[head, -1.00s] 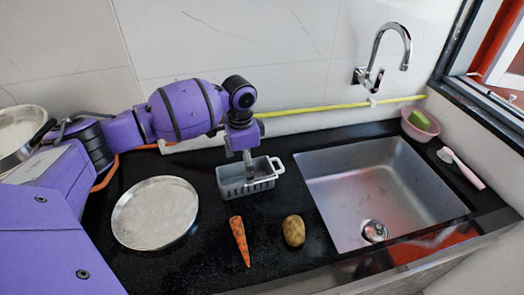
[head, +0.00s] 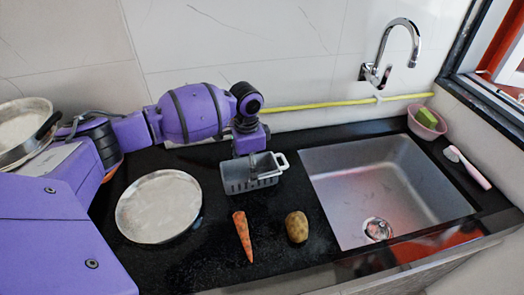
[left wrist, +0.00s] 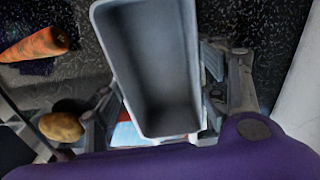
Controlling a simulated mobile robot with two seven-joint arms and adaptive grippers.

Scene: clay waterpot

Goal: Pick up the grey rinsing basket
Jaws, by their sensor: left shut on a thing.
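The grey rinsing basket (head: 238,181) is on the black counter left of the sink in the head view, its white handle at the right. I cannot tell whether its base is clear of the counter. My left gripper (head: 250,150) is at the basket's back side, its fingers mostly hidden by it. In the left wrist view, the basket (left wrist: 150,50) fills the middle with its open, empty inside facing the camera. The gripper's fingers (left wrist: 158,95) are on either side of it, shut on it. My right gripper is not in view.
A carrot (head: 242,237) and a potato (head: 297,227) lie in front of the basket. A round metal plate (head: 158,207) is to the left. The sink (head: 385,190) is to the right. A pink bowl (head: 424,130) with a green sponge stands at the back right.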

